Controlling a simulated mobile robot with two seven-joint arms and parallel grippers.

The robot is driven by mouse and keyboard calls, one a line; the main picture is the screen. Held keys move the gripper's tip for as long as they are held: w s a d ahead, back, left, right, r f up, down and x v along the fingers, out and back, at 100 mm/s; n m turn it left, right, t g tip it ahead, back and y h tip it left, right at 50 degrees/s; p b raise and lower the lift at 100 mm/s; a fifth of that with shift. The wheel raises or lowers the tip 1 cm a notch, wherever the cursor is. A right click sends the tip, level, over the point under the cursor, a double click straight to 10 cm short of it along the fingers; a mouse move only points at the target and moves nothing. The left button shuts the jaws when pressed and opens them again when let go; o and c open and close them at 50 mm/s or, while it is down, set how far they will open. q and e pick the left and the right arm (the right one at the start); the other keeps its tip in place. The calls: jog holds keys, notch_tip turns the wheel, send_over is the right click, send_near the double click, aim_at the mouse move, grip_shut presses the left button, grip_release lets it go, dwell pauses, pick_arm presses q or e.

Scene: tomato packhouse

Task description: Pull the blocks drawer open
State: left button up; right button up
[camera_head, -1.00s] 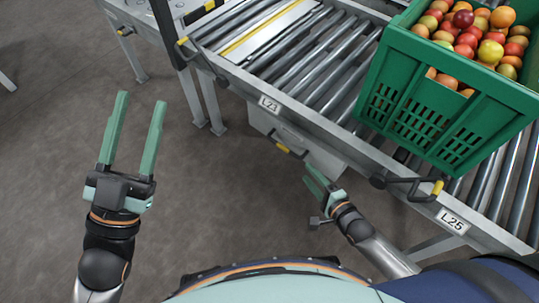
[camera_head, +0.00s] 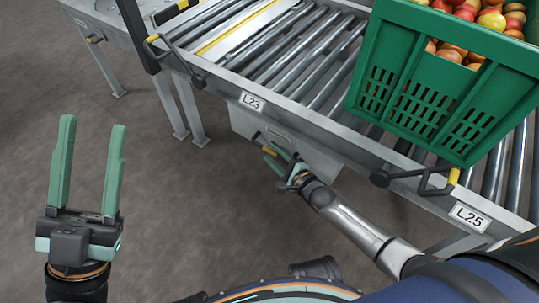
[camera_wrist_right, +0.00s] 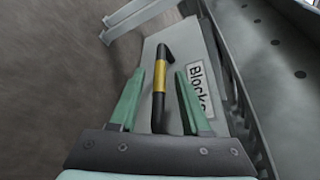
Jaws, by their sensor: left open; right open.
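The blocks drawer (camera_head: 247,124) is a grey box front under the conveyor's edge. In the right wrist view its front (camera_wrist_right: 190,48) carries a "Blocks" label (camera_wrist_right: 199,90). Its handle, a black bar with a yellow grip, shows in the right wrist view (camera_wrist_right: 160,76) and partly in the head view (camera_head: 267,151). My right gripper (camera_head: 273,153) is open at the handle; in its wrist view the handle lies between the two green fingers (camera_wrist_right: 154,97). Contact cannot be told. The drawer looks shut. My left gripper (camera_head: 92,130) is open and empty over the floor at left.
The roller conveyor (camera_head: 305,60) runs above the drawer, with plates L23 (camera_head: 252,101) and L25 (camera_head: 470,216) on its edge. A green crate (camera_head: 430,90) of tomatoes stands on it. A black and yellow handle (camera_head: 432,182) juts from the edge. The floor at left is clear.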

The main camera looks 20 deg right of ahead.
jog(key=shift+b+x, duration=0.3)
jog(key=shift+x, duration=0.85)
grip_shut()
dwell(0.6)
